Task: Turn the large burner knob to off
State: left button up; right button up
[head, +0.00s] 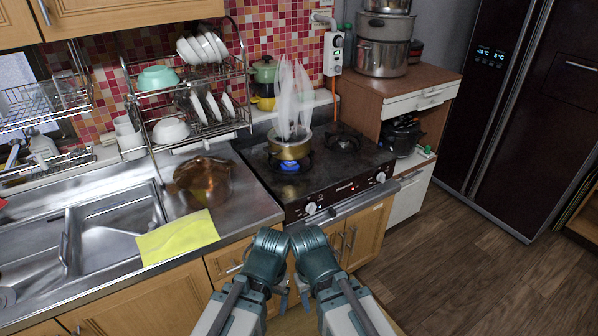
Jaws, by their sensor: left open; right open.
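The black gas stove (335,175) has two pale round knobs on its front panel, a left knob (311,208) and a right knob (381,177). A blue flame (290,165) shows under the brass pot (289,149) on the left burner. The right burner (342,143) is bare and shows no flame. Knob markings are too small to read. My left gripper (281,298) and my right gripper (305,297) are open, low in front of the stove and counter. Both are apart from the knobs. My teal arm links partly hide them.
Steam rises above the brass pot. A copper pot (203,181) and a yellow cloth (178,237) lie on the steel counter left of the stove. A rail (362,201) runs below the knobs. Open wooden floor (460,270) lies to the right.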

aim_at(311, 208)
jog(key=l+z, duration=0.35)
jog(key=i+l+z, duration=0.1)
jog(key=z, duration=0.3)
jog(key=i, duration=0.05)
